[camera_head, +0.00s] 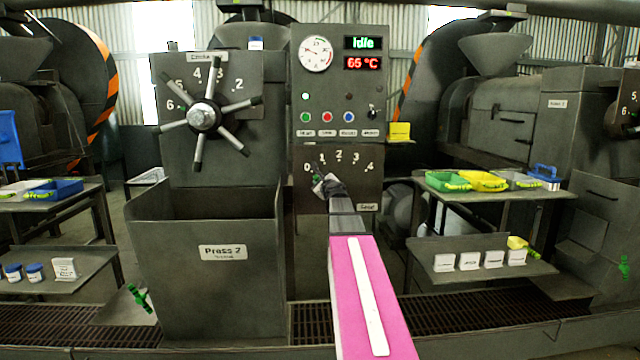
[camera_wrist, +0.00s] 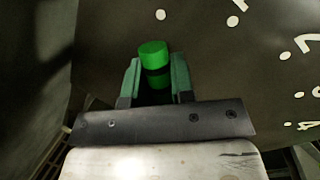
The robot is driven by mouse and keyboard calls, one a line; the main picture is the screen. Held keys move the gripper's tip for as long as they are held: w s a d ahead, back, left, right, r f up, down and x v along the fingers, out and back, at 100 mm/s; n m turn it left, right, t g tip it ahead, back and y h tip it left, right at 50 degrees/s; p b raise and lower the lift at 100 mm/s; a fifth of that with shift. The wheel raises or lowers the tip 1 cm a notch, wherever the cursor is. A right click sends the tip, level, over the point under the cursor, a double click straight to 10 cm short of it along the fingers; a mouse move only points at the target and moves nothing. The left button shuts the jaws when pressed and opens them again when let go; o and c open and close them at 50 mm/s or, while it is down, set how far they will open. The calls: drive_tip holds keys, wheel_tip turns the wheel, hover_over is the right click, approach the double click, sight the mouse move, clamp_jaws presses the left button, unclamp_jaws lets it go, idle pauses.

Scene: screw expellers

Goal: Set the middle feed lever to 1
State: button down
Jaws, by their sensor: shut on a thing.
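The middle press's feed panel (camera_head: 372,160) is a dark plate with a dial marked 0 to 4, below the gauge panel. My arm reaches up to it from below, and my gripper (camera_head: 323,184) is at the dial's lower left, near the 0 mark. In the wrist view my gripper (camera_wrist: 155,82) is closed around the feed lever's green knob (camera_wrist: 153,52), whose top stands out past the fingers. The lever appears to point toward 0. The rest of the lever is hidden by my gripper. Dial dots and numbers show at the right of the wrist view.
A spoked choke wheel (camera_head: 203,117) is on the upper left. A dark bin labelled Press 2 (camera_head: 222,273) stands below it. The gauge panel (camera_head: 341,85) reads Idle and 65 °C. A shelf with coloured trays (camera_head: 470,193) is on the right.

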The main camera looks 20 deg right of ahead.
drive_tip(key=shift+s+d+r+m+t, duration=0.2)
drive_tip(key=shift+d+r+m, duration=0.2)
drive_tip(key=shift+d+m, duration=0.3)
drive_tip(key=shift+s+d+r+m+t, duration=0.2)
drive_tip(key=shift+d+r+m, duration=0.25)
drive_tip(key=shift+m, duration=0.3)
drive_tip(key=shift+s+d+r+m+t, duration=0.2)
drive_tip(key=shift+d+r+m, duration=0.15)
drive_tip(key=shift+d+m, duration=0.35)
drive_tip(key=c, duration=1)
unclamp_jaws()
drive_tip(key=shift+o, duration=0.2)
drive_tip(key=s+f, duration=0.1)
drive_tip(key=s, duration=0.9)
drive_tip(key=shift+s+a, duration=0.2)
drive_tip(key=shift+s, duration=0.15)
